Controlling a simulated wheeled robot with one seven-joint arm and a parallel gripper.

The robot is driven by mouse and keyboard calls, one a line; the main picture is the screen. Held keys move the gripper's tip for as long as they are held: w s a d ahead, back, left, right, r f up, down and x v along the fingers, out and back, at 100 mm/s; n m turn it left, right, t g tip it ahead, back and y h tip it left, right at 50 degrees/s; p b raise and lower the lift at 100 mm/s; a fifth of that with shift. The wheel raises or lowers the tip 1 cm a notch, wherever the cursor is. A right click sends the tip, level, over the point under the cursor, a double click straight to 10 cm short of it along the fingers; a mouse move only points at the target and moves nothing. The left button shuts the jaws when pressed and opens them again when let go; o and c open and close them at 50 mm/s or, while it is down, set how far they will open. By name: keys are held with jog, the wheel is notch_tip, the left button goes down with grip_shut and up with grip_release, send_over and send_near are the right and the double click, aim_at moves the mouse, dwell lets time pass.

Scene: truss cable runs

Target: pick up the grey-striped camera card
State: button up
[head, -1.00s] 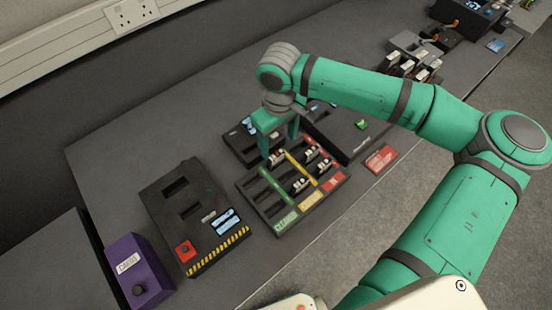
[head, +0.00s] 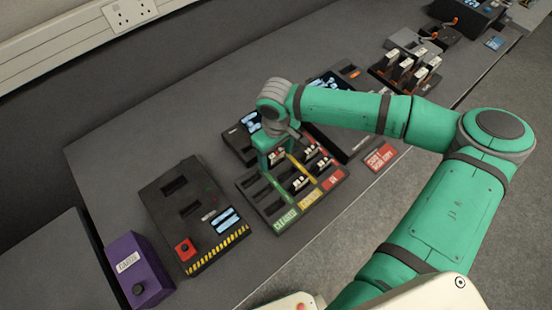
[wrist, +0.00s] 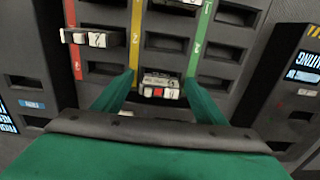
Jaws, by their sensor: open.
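A tray (head: 263,208) with green, yellow and red lanes holds several upright cards. My gripper (head: 277,161) is low over its back part, with fingers pointing down. In the wrist view my gripper (wrist: 160,82) is open, its fingers on either side of a white card (wrist: 161,79) with a red patch and greyish bands on top. This card sits in a slot between the yellow and green stripes. I take it for the grey-striped camera card, but the stripes are too small to confirm. I cannot tell whether the fingers touch it.
Another white card (wrist: 90,38) sits beyond the yellow stripe, and one (wrist: 178,3) is at the wrist view's top edge. A black slotted box (head: 190,200) with a red button and a purple box (head: 135,268) stand left. A red label plate (head: 381,158) lies right.

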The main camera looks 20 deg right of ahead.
aim_at(276, 153)
jog(key=shift+c, duration=0.6)
jog(key=c, duration=1)
jog(key=shift+r, duration=0.1)
jog(key=shift+r, duration=0.5)
notch_tip(276, 153, up, 2)
jog(key=s+a+r, duration=0.4)
jog(key=a+r, duration=0.1)
jog(key=s+a+r, duration=0.5)
jog(key=shift+s+a, duration=0.15)
jog(key=shift+s, duration=0.15)
jog(key=shift+f, duration=0.1)
